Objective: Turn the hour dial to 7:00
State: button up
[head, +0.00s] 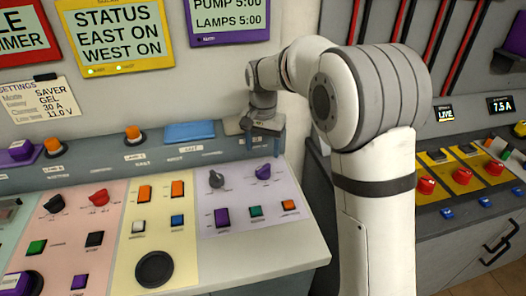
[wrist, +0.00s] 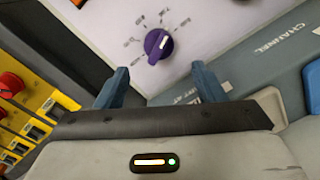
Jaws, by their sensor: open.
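A purple dial (head: 263,172) sits at the upper right of the pale lilac panel. It also shows in the wrist view (wrist: 158,45), ringed by small marks too blurred to read, with a white pointer line toward the upper right. I take it for the hour dial, though no readable label confirms this. My gripper (head: 252,128) is above and behind the panel's back edge. In the wrist view my gripper (wrist: 161,76) has its two blue fingers apart with nothing between them. The dial appears beyond the fingertips, between them in the picture, and not touched.
A grey dial (head: 216,179) is left of the purple one. Purple (head: 222,217), teal (head: 255,211) and orange (head: 288,205) buttons lie in front. A purple-framed screen (head: 230,18) reads PUMP 5:00, LAMPS 5:00. A yellow panel with red knobs (head: 426,186) stands at right.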

aim_at(263, 166)
jog(key=r+p, duration=0.1)
jog(key=p, duration=0.3)
jog(key=shift+s+f+p, duration=0.1)
jog(key=shift+f+p, duration=0.1)
jog(key=shift+p, duration=1)
notch_tip(263, 166, down, 8)
jog(key=shift+f+p, duration=0.25)
jog(key=shift+p, duration=0.3)
jog(key=shift+c, duration=0.2)
